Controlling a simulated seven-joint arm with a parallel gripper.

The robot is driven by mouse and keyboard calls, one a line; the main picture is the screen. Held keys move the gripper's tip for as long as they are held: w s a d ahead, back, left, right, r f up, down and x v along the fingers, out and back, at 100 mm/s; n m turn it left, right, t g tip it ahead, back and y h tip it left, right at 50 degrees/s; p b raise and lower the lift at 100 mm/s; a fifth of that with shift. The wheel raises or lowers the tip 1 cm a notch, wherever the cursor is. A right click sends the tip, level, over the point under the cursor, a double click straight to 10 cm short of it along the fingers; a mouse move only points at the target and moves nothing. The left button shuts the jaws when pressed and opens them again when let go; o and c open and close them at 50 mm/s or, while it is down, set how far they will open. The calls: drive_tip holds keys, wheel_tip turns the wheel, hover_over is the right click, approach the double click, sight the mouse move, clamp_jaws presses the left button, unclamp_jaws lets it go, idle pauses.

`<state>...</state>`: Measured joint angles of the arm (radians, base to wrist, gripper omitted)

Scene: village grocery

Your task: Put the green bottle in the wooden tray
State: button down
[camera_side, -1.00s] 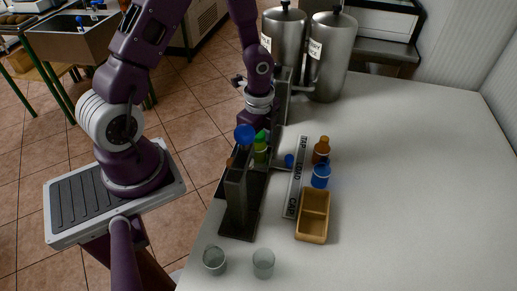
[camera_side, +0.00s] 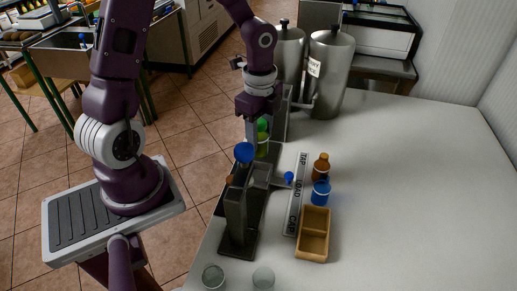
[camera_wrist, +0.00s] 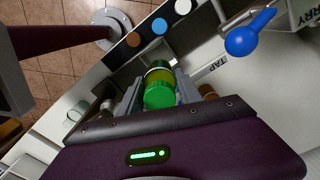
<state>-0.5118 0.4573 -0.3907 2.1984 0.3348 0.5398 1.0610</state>
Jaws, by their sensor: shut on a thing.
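A dark stand (camera_side: 238,215) with a blue ball handle (camera_side: 244,152) rises left of the tray. A brown bottle (camera_side: 320,166) and a blue bottle (camera_side: 320,192) stand behind the tray. Two glasses (camera_side: 263,279) are at the front. Steel urns (camera_side: 330,70) stand behind. The right counter is clear.

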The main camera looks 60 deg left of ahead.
drive_tip(key=d+f+m, duration=0.2)
drive_tip(key=d+m, duration=0.5)
drive_tip(key=d, duration=0.5)
drive_tip(key=d+f+m, duration=0.2)
drive_tip(key=d+m, duration=0.4)
drive_tip(key=d, duration=0.6)
drive_tip(key=shift+a+f, duration=0.15)
drive_tip(key=shift+f, duration=1.4)
drive_tip(key=shift+a+f, duration=0.1)
drive_tip(key=shift+f, duration=1.45)
drive_tip(key=shift+f, duration=0.4)
drive_tip(key=c, duration=0.7)
unclamp_jaws()
drive_tip(key=shift+c, duration=0.2)
drive_tip(key=shift+o, duration=0.2)
drive_tip(key=shift+o, duration=1.2)
